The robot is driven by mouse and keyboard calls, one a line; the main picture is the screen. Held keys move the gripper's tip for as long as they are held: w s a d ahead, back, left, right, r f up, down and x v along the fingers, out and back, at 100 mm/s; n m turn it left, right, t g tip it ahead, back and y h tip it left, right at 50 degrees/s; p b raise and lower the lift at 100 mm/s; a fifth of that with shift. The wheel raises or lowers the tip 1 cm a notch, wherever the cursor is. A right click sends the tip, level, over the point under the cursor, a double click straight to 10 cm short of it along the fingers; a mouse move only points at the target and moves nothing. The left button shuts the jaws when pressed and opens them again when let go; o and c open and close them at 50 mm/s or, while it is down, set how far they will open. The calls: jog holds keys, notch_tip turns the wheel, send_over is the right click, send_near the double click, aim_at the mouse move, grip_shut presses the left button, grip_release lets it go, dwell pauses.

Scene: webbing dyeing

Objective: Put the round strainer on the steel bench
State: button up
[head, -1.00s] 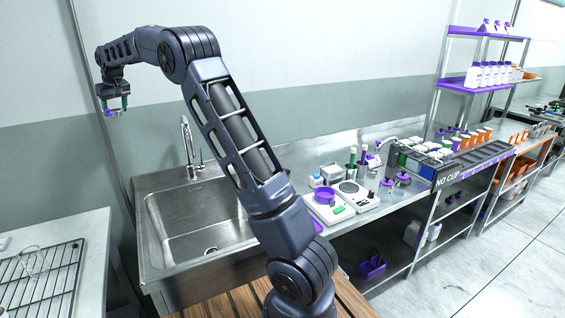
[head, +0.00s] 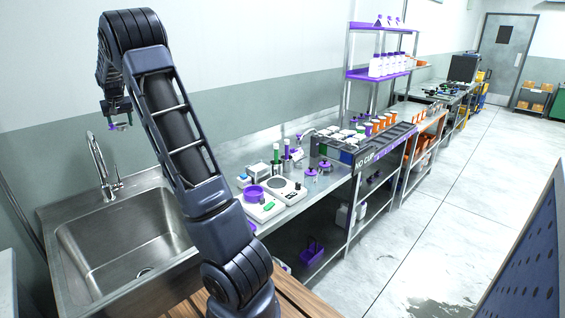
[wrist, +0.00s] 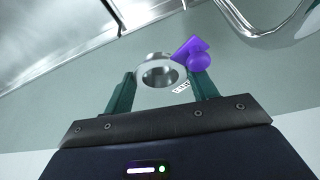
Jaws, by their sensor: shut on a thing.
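My gripper (head: 119,124) is raised at the upper left of the head view, above and behind the sink area. In the wrist view, its green fingers (wrist: 161,88) are shut on a small round metal piece with a purple part, which I take for the round strainer (wrist: 143,72). Its purple part (wrist: 195,54) sits by the right finger. In the head view the held piece is too small to make out well. The steel bench (head: 290,208) runs to the right of the sink, well apart from my gripper.
The steel sink (head: 75,240) with its tap (head: 103,165) lies at the left. On the bench stand scales with a purple dish (head: 254,193), bottles, purple-topped pots (head: 311,175) and a tray rack (head: 385,150). Some bare steel shows along the bench's front.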

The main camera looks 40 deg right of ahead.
jog(key=s+d+f+m, duration=0.1)
jog(key=s+f, duration=0.2)
jog(key=f, duration=0.4)
jog(key=s+d+f, duration=0.1)
jog(key=s+f, duration=0.1)
jog(key=f, duration=0.6)
jog(key=s+d+f+m+h, duration=0.1)
jog(key=s+d+f+m, duration=0.3)
jog(key=d, duration=0.4)
jog(key=s+d+r+m+g+h, duration=0.15)
jog(key=s+d+m, duration=0.4)
jog(key=d, duration=0.95)
jog(key=s+d+r+m+g+h, duration=0.1)
jog(key=s+d+m+g, duration=0.1)
jog(key=s+d, duration=1)
jog(key=s+d+r+m+g, duration=0.1)
jog(key=s+d+r+m, duration=0.1)
jog(key=s+d, duration=0.6)
jog(key=s+d+r+m+g, duration=0.1)
jog(key=s+d+r+m, duration=0.1)
jog(key=s+d+m, duration=0.3)
jog(key=s+d, duration=0.4)
jog(key=d, duration=0.4)
jog(key=shift+s+r, duration=0.25)
jog(key=shift+s, duration=0.05)
jog(key=shift+m+g, duration=0.25)
notch_tip(320, 180, down, 19)
jog(key=shift+f, duration=0.1)
jog(key=shift+f, duration=0.15)
jog(key=o, duration=1)
